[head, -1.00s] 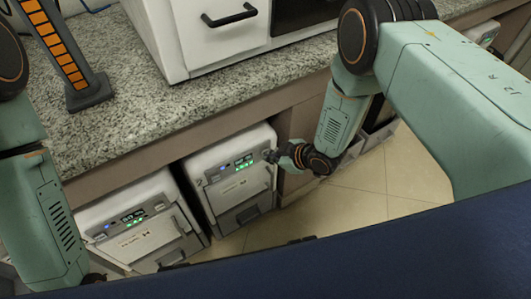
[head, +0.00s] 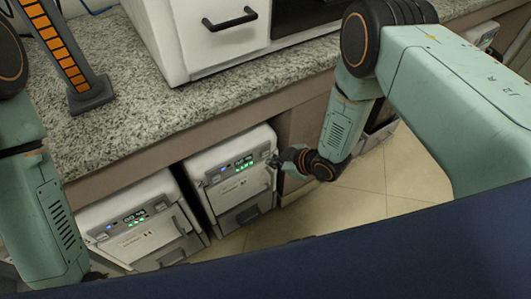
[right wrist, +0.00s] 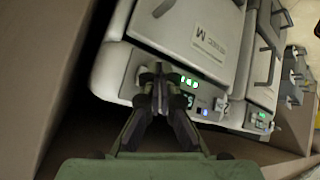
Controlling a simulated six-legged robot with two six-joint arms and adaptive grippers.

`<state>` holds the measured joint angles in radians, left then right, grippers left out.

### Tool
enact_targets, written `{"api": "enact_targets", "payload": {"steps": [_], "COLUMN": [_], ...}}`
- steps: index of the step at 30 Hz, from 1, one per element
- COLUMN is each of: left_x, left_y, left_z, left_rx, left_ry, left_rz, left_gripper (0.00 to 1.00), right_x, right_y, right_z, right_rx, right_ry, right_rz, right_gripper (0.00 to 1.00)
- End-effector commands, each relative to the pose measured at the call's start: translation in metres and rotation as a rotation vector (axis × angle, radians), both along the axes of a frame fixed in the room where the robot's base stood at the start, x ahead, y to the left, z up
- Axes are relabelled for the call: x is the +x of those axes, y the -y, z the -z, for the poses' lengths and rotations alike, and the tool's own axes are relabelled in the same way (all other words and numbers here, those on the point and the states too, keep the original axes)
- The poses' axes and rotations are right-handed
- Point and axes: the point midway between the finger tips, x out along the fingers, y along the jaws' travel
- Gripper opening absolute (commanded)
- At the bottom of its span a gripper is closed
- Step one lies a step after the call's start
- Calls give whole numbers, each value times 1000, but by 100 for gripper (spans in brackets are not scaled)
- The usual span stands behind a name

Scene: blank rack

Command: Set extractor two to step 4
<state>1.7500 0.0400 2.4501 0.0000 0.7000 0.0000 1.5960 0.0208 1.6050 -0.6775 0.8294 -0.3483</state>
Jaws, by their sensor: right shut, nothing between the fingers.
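Two white extractor units stand side by side under the counter, a left one (head: 150,247) and a right one (head: 250,213). The right unit's grey control panel (head: 228,173) has a small display, a blue light and several green lights. My right gripper (head: 274,161) is shut and empty, at the right end of this panel. In the right wrist view its closed fingertips (right wrist: 157,73) overlap the panel (right wrist: 205,98), beside the lit green lights and display. Whether they touch a button is hidden. My left gripper is out of view.
The granite counter (head: 135,130) overhangs the units, with a white appliance (head: 225,45) and a dark stand with orange bars (head: 75,60) on it. A wooden cabinet panel (head: 303,125) is right of the units. Tiled floor (head: 365,190) is clear in front.

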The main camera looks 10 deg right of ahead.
Motion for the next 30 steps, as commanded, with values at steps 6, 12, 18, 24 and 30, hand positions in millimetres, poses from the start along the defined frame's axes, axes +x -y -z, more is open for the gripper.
{"api": "enact_targets", "payload": {"steps": [6,12,18,24,30], "left_x": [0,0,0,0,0], "left_y": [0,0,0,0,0], "left_z": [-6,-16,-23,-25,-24], "left_rx": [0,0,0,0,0], "left_ry": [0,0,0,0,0], "left_rz": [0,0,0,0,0], "left_gripper": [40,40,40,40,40], "right_x": [-10,-26,-41,-47,-47], "right_y": [4,9,15,17,17], "right_z": [-1,-1,-1,0,0], "right_rx": [0,0,1,0,0], "right_ry": [-4,-3,-2,-1,-1], "right_rz": [1,0,1,0,0], "right_gripper": [0,0,0,0,0]}}
